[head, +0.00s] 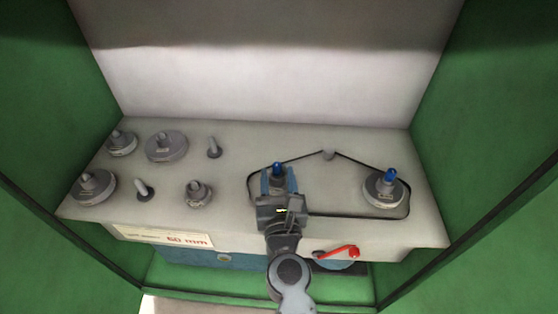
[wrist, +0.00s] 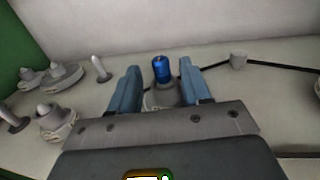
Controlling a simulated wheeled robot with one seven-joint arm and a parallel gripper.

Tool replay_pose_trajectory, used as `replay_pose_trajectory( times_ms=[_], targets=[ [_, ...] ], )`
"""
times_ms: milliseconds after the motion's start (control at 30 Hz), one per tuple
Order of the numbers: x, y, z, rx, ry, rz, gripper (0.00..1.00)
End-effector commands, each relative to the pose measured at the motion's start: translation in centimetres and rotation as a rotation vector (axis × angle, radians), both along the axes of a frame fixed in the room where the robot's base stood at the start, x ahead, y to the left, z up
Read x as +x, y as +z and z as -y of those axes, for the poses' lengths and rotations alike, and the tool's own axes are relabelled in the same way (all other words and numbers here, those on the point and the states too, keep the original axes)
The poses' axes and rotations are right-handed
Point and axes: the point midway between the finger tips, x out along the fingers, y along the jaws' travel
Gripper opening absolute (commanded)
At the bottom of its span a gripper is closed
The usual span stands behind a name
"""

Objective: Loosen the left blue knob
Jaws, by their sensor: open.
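The left blue knob (head: 277,168) stands upright on a grey pulley on the pale machine top, in the middle of the head view. In the wrist view the blue knob (wrist: 160,69) shows between the two fingers, near their tips and apart from both. My gripper (head: 279,180) is open, with one blue finger on each side of the knob; it also shows in the wrist view (wrist: 161,84). The pulley below the knob (wrist: 162,96) is partly hidden by my gripper. The right blue knob (head: 391,174) stands on the right pulley (head: 384,190).
A dark belt (head: 356,162) runs around both pulleys and a small grey post (head: 328,154). Several grey pulleys and pegs, such as the large pulley (head: 166,147), stand on the left. A red lever (head: 337,252) is on the front. Green walls (head: 497,130) flank the machine.

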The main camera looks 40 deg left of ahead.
Motion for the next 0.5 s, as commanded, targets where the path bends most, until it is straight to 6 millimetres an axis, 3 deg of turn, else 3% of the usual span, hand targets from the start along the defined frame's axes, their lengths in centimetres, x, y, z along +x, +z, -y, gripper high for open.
replay_pose_trajectory(
  times_ms=[300,500],
  targets=[
    [3.2,-0.2,-2.6,0.0,-0.003,0.001,0.48],
    [4.1,0.0,-3.4,0.0,-0.001,0.001,0.48]
  ],
)
